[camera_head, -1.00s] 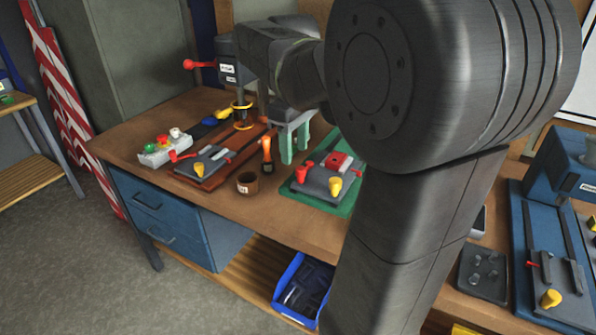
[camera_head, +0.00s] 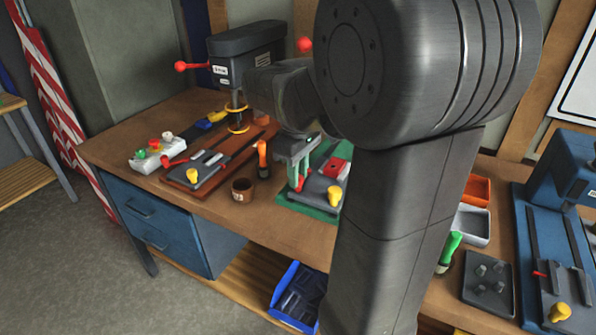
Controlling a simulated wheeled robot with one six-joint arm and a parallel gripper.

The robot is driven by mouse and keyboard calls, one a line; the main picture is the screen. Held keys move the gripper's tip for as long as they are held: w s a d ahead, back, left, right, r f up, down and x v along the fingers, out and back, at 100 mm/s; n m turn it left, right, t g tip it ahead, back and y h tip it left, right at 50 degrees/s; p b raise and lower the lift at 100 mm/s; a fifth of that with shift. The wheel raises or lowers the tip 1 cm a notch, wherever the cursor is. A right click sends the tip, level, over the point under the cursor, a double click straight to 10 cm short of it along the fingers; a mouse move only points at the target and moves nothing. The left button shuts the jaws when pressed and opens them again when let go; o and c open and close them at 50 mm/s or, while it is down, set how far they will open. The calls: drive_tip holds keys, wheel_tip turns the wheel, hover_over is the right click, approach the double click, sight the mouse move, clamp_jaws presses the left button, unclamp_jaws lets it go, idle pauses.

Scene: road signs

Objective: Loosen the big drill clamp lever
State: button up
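My gripper (camera_head: 298,178) has two pale green fingers pointing down, with a gap between them. It is over the grey vise on the green base (camera_head: 293,192). A red lever (camera_head: 301,185) on that vise shows at the fingertips; whether they touch it is unclear. A large dark drill press (camera_head: 245,42) stands behind on a brown-red base (camera_head: 218,177). Its grey clamp plate carries a red lever (camera_head: 173,162) and a yellow knob (camera_head: 192,176). My arm hides much of the bench's middle. Which lever the task means is not marked.
An orange-handled tool (camera_head: 262,153) and a brown cup (camera_head: 242,190) stand left of my gripper. A button box (camera_head: 155,152) sits at the bench's left. A blue drill (camera_head: 570,170) stands at the right, beside a dark tray (camera_head: 488,283) and a green-handled tool (camera_head: 449,248).

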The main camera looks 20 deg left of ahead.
clamp_jaws()
drive_tip(key=shift+a, duration=0.1)
drive_tip(key=a+m+p, duration=0.2)
drive_tip(key=m, duration=0.1)
drive_tip(key=shift+w+r, duration=0.1)
drive_tip(key=shift+r, duration=0.05)
drive_tip(key=shift+w+a+m+p, duration=0.25)
drive_tip(key=shift+a+m, duration=0.1)
drive_tip(key=shift+m, duration=0.5)
drive_tip(key=shift+w+a+m+p, duration=0.15)
drive_tip(key=shift+a+m+p, duration=0.2)
drive_tip(key=shift+m, duration=0.45)
drive_tip(key=shift+w+a+m+p, duration=0.2)
drive_tip(key=shift+a+m, duration=0.2)
drive_tip(key=shift+m, duration=0.45)
drive_tip(key=o, duration=0.8)
unclamp_jaws()
